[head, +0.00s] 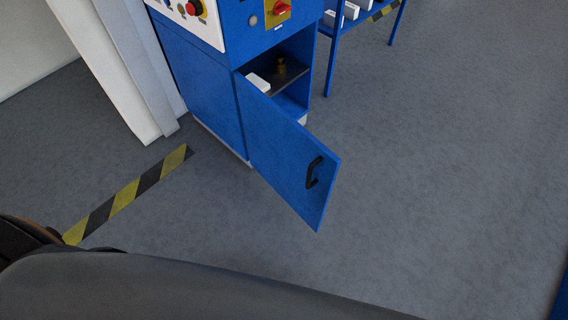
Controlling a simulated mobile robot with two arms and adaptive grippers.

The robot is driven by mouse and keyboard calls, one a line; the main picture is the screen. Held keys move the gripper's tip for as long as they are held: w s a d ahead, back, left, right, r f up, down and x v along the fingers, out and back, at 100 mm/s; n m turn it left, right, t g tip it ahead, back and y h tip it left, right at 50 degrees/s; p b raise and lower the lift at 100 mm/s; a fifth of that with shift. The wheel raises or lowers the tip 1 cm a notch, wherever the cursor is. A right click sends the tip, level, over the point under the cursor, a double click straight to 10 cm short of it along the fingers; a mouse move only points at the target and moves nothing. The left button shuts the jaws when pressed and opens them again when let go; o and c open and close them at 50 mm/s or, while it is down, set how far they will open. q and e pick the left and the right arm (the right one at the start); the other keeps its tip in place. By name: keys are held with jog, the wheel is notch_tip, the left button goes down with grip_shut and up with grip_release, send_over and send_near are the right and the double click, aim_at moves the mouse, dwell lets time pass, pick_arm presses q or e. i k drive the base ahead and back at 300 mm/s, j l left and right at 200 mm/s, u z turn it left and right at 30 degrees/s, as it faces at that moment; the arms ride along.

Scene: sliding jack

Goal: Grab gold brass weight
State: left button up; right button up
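A white object (258,83) lies on the same shelf to the left of the weight, partly hidden by the door. Neither of my grippers shows in the head view, so whether they are open or shut is not visible.
A control panel with a red button (195,8) and a red switch (279,8) tops the cabinet. A blue rack (330,62) holding white boxes stands behind right. Yellow-black tape (128,195) marks the floor at left. Floor right of the door is clear.

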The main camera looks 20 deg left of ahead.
aim_at(279, 63)
jog(key=k, duration=0.6)
jog(key=k+u, duration=0.2)
jog(key=u, duration=0.2)
jog(key=k+j+u, duration=0.1)
jog(key=k+u, duration=0.25)
jog(key=k+j+u, duration=0.1)
jog(key=u, duration=0.3)
jog(key=l+u, duration=0.15)
jog(key=u, duration=0.35)
jog(key=i+l+u, duration=0.1)
jog(key=u, duration=0.35)
jog(key=l+u, duration=0.2)
jog(key=u, duration=0.3)
jog(key=l+u, duration=0.15)
jog(key=u, duration=0.3)
jog(key=k+l, duration=0.1)
jog(key=l, duration=0.3)
jog(key=k+l, duration=0.1)
jog(key=l, duration=0.3)
jog(key=k+l, duration=0.1)
jog(key=l, duration=0.3)
jog(key=k+l, duration=0.1)
jog(key=l, duration=0.35)
jog(key=k+l, duration=0.1)
jog(key=l, duration=0.3)
jog(key=k+l, duration=0.1)
jog(key=l, duration=0.3)
jog(key=k+l, duration=0.1)
jog(key=l, duration=0.3)
